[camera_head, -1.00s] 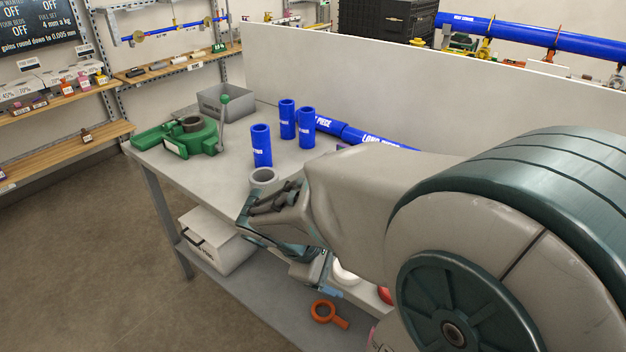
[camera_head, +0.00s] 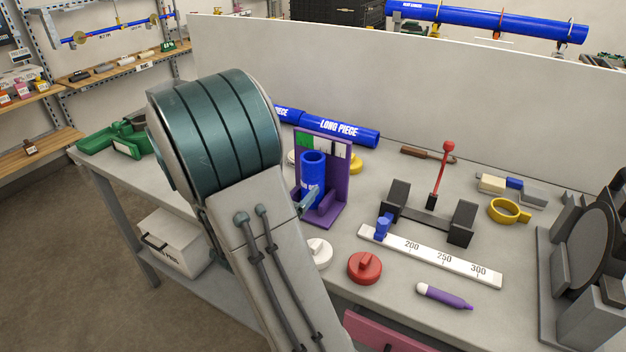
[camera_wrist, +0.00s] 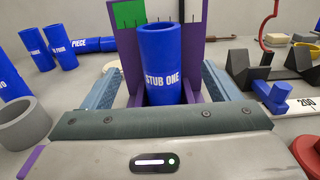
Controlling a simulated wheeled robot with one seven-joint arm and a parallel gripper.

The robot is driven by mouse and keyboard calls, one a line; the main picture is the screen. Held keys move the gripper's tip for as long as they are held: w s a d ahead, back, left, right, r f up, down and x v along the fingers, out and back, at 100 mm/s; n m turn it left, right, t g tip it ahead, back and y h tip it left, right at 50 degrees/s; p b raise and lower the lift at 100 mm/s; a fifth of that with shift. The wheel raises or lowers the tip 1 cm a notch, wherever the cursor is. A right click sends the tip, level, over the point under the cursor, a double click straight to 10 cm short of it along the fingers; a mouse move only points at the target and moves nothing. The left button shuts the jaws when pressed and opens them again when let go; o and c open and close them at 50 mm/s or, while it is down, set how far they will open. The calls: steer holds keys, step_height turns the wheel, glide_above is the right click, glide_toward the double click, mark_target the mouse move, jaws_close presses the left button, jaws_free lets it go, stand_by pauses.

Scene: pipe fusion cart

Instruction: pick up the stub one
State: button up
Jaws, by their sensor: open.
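Stub one is a blue, open-topped tube labelled "STUB ONE" (camera_wrist: 162,72). It stands upright at the purple stand (camera_wrist: 125,42), which has a green patch on its upright plate. In the head view the stub (camera_head: 312,172) is partly hidden low down by a finger. My gripper (camera_wrist: 162,88) is open, with one blue-grey finger on each side of the stub in the wrist view. I cannot tell whether either finger touches it. In the head view my arm hides most of the gripper; one fingertip shows beside the stub.
Other blue stubs (camera_wrist: 62,46) and a grey ring (camera_wrist: 24,122) stand to the left in the wrist view. A marked ruler (camera_head: 430,256), red knob (camera_head: 364,267), purple pen (camera_head: 443,296) and black fixture (camera_head: 457,226) with a red-knobbed lever lie to the right. Long blue pipes lie behind.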

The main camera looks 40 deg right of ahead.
mark_target(312, 168)
steer(key=x, duration=0.3)
steer(key=p+x, duration=0.1)
steer(key=x, duration=0.6)
steer(key=shift+f+p, duration=0.25)
steer(key=shift+p, duration=0.1)
steer(key=shift+a, duration=0.1)
steer(key=c, duration=1.3)
steer(key=shift+r, duration=0.1)
